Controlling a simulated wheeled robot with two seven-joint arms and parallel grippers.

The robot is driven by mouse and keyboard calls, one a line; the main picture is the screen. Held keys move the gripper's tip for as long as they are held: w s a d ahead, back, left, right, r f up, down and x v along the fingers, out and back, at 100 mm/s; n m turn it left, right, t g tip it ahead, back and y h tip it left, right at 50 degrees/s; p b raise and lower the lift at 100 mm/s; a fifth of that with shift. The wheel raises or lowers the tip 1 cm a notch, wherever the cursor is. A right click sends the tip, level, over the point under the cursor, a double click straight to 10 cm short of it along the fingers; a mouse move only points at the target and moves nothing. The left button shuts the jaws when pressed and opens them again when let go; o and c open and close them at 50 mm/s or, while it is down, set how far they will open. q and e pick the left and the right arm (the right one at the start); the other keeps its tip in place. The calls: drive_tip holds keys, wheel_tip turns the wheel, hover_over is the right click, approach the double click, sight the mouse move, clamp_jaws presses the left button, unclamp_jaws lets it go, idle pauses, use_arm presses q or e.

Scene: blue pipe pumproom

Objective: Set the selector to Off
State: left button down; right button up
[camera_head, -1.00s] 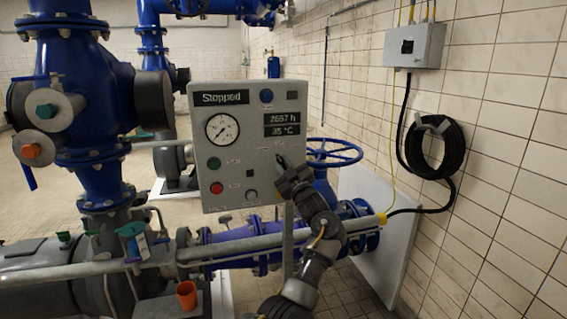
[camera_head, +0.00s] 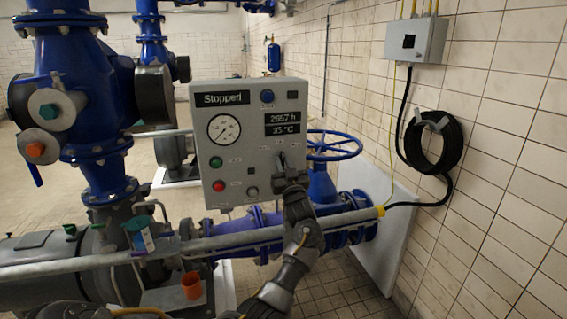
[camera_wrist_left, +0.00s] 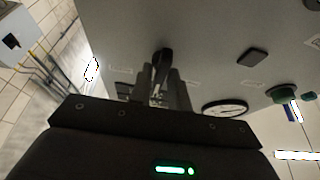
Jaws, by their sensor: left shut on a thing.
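The grey control panel (camera_head: 238,173) stands in the middle of the head view and its display (camera_head: 222,98) reads "Stopped". The dark selector knob (camera_head: 281,158) is on the panel's right side, below the two number displays. My left gripper (camera_head: 284,169) is at the selector from below and is shut on it. In the left wrist view the dark selector handle (camera_wrist_left: 164,60) sticks out beyond the fingers (camera_wrist_left: 156,92), which stand around its lower part. The fingers partly hide the selector and its labels, and its exact setting cannot be read. My right gripper is not in view.
The panel also carries a gauge (camera_head: 224,129), a green button (camera_head: 216,162), a red button (camera_head: 219,186) and a blue button (camera_head: 267,96). A blue handwheel (camera_head: 334,145) stands just right of the panel. Blue pipes (camera_head: 258,222) run below it.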

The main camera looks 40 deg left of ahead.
use_arm(q)
drive_tip(key=c, duration=1.5)
unclamp_jaws()
drive_tip(key=b+v, duration=0.3)
drive_tip(key=v, duration=0.7)
drive_tip(key=shift+s+d+f+b, duration=0.2)
drive_tip(key=shift+d+b, duration=0.1)
drive_tip(key=shift+b, duration=0.1)
